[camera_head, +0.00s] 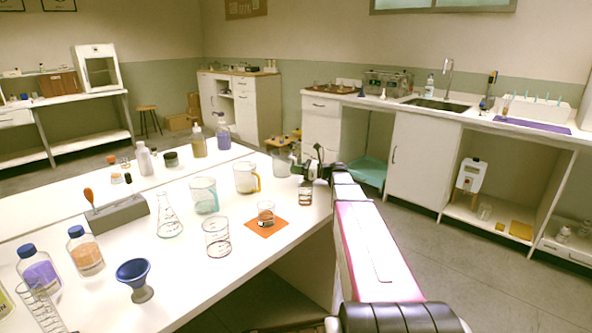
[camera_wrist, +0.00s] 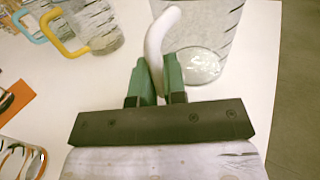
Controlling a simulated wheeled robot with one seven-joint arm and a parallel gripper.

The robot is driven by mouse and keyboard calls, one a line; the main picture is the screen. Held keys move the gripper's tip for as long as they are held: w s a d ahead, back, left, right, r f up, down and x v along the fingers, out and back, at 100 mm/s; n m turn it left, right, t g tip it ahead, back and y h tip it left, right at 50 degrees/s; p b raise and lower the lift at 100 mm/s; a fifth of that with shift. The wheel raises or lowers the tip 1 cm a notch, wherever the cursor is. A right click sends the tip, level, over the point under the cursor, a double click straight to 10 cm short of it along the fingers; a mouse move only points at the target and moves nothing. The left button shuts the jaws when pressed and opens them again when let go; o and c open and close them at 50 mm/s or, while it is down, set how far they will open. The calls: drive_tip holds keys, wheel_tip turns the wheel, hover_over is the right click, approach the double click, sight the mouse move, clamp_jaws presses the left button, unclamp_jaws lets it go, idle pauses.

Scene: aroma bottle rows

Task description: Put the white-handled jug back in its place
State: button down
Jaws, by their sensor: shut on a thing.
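The clear jug with a white handle (camera_head: 281,161) is at the far right end of the white table. In the wrist view the jug (camera_wrist: 205,62) stands upright ahead of my gripper, its white curved handle (camera_wrist: 155,42) between the green fingers. My gripper (camera_head: 318,170) is shut on that handle; in the wrist view the fingertips (camera_wrist: 158,75) pinch it. I cannot tell whether the jug's base touches the table. A yellow-handled jug (camera_head: 246,178) and a cyan-handled jug (camera_head: 204,195) stand in a row to its left.
A larger beaker (camera_head: 217,238), a conical flask (camera_head: 169,222) and a small brown-filled glass (camera_head: 305,194) stand near. Several bottles stand farther left.

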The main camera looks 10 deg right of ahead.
drive_tip(key=shift+f, duration=0.1)
drive_tip(key=c, duration=1.2)
unclamp_jaws()
drive_tip(key=shift+s+d, duration=0.1)
drive_tip(key=shift+d, duration=0.1)
drive_tip(key=v, duration=1.1)
drive_tip(key=shift+s+d, duration=0.1)
drive_tip(key=shift+d, duration=0.2)
